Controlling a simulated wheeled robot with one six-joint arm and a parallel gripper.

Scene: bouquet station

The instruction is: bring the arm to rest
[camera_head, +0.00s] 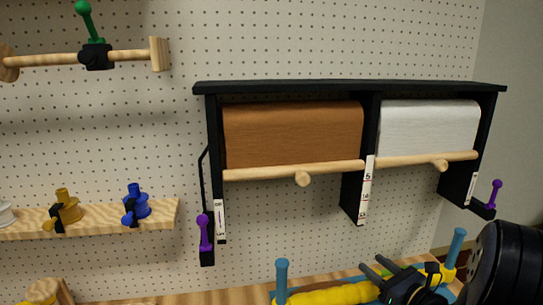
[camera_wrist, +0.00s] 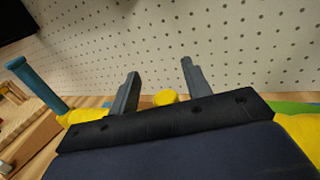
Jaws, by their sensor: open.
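My gripper (camera_head: 377,272) is at the lower right of the head view, low over the bench in front of the pegboard. Its two dark fingers are apart with nothing between them. In the wrist view my gripper (camera_wrist: 158,88) is also open, its fingers pointing toward the pegboard. A yellow roll (camera_head: 335,296) with blue upright posts lies just below and beside the gripper. A small yellow round part (camera_wrist: 166,97) shows beyond the gripper's base, between the fingers. I cannot tell whether the gripper touches any of it.
A black dispenser (camera_head: 350,87) on the pegboard holds a brown paper roll (camera_head: 292,135) and a white one (camera_head: 430,127). Purple-handled levers (camera_head: 205,232) flank it. A blue post (camera_head: 282,280) stands left of my gripper, another (camera_head: 458,248) right.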

